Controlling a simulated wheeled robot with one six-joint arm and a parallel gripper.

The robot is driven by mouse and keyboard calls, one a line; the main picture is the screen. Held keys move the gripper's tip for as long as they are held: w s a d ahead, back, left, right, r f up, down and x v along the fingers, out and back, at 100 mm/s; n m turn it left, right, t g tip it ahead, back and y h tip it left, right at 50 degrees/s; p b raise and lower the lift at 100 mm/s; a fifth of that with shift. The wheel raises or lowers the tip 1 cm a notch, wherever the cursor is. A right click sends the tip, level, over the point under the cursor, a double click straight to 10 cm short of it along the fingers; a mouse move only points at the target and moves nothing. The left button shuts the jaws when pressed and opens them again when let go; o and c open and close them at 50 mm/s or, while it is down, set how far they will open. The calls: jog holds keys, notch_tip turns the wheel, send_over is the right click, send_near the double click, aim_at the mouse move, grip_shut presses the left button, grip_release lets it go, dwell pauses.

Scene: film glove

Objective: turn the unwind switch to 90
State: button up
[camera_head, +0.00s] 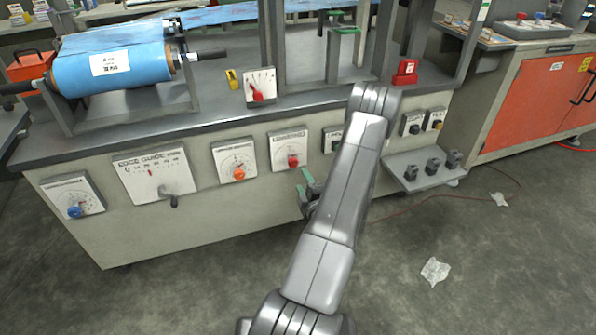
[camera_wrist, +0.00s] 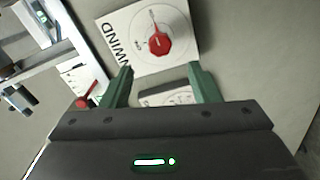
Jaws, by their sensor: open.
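In the wrist view, the unwind switch is a red knob (camera_wrist: 159,43) on a white plate (camera_wrist: 180,12) with a dial ring and lettering ending in "WIND". It lies just beyond my fingertips, centred between them. My gripper (camera_wrist: 161,70) is open and empty, its green fingers apart and not visibly touching the knob. In the head view, my gripper (camera_head: 306,186) is at the front of the machine, just below a red knob (camera_head: 294,161) on a white plate, which appears to be the same switch; its lettering is too small to read there. The knob's exact setting is unclear.
Left of it are an orange knob (camera_head: 239,173), an edge guide panel (camera_head: 155,177) and a blue knob (camera_head: 75,211). A red lever dial (camera_head: 258,95) stands above. A shelf (camera_head: 418,170) with dark switches juts out right. My arm hides part of the panel.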

aim_at(294, 165)
jog(key=shift+v, duration=2.25)
jog(key=shift+w+a, duration=0.1)
jog(key=b+x, duration=0.1)
jog(key=x, duration=1.2)
jog(key=shift+w+a+b, duration=0.1)
jog(key=shift+w+b, duration=0.25)
jog(key=shift+b, duration=0.05)
